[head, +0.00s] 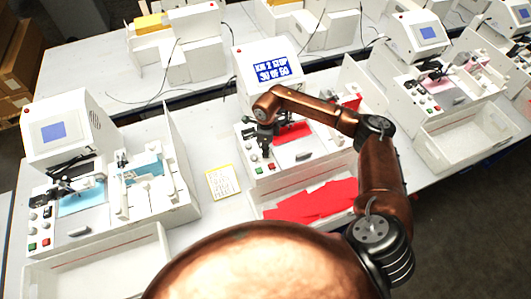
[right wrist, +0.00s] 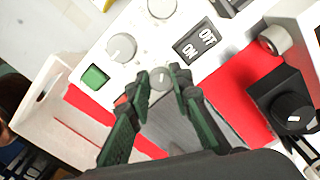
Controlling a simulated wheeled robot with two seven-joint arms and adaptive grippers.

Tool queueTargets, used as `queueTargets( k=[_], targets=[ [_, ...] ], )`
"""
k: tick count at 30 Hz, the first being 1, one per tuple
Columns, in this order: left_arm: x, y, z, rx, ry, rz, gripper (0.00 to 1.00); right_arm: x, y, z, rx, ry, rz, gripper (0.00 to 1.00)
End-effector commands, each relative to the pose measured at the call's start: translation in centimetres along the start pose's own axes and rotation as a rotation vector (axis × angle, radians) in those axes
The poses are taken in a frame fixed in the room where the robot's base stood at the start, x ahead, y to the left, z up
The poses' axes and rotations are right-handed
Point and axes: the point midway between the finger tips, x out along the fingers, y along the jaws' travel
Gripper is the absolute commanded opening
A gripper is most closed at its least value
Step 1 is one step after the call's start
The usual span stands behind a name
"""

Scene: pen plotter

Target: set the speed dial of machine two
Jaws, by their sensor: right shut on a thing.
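Machine two (head: 252,58) is the white plotter in the middle of the head view. Its blue screen (head: 272,69) seems to read "JOB 2 STOP 30 OF 50". My right gripper (head: 265,153) reaches down to its control panel from above. In the right wrist view, the gripper (right wrist: 160,82) has its green-padded fingers on both sides of a small grey dial (right wrist: 160,77) and is shut on it. The dial has a pale pointer mark. Two more grey knobs, one nearer (right wrist: 122,47) and one at the top edge (right wrist: 162,9), sit beside it. I cannot read any dial label.
A black ON/OFF switch (right wrist: 197,43) and a green button (right wrist: 95,77) lie close to the fingers. A black knob (right wrist: 295,112) stands at right. Red sheets fill the front tray (head: 310,200). A yellow-edged note (head: 220,182) lies left. Other plotters (head: 58,128) flank this one.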

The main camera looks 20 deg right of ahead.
Motion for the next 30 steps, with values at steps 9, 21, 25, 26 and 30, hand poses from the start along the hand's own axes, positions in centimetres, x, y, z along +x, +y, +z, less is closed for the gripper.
queueTargets(
  k=[9, 21, 25, 26, 30],
  targets=[
    [4.1, 0.1, 0.6, 0.000, -0.004, 0.000, 0.40, 0.4, -0.1, 0.0, -0.261, 0.001, -0.003, 0.00],
    [6.3, 0.2, 1.0, 0.000, -0.007, 0.001, 0.40, 0.1, 0.0, -0.1, -0.465, 0.001, -0.001, 0.00],
    [6.5, 0.2, 1.1, 0.000, -0.007, 0.001, 0.40, 0.0, 0.1, 0.0, -0.491, 0.000, -0.001, 0.00],
    [6.5, 0.2, 1.1, 0.000, -0.007, 0.001, 0.40, 0.0, 0.1, 0.0, -0.495, 0.000, -0.001, 0.00],
    [6.5, 0.2, 1.1, 0.000, -0.008, 0.001, 0.40, -0.1, 0.1, 0.0, -0.504, 0.000, -0.001, 0.00]
  ],
)
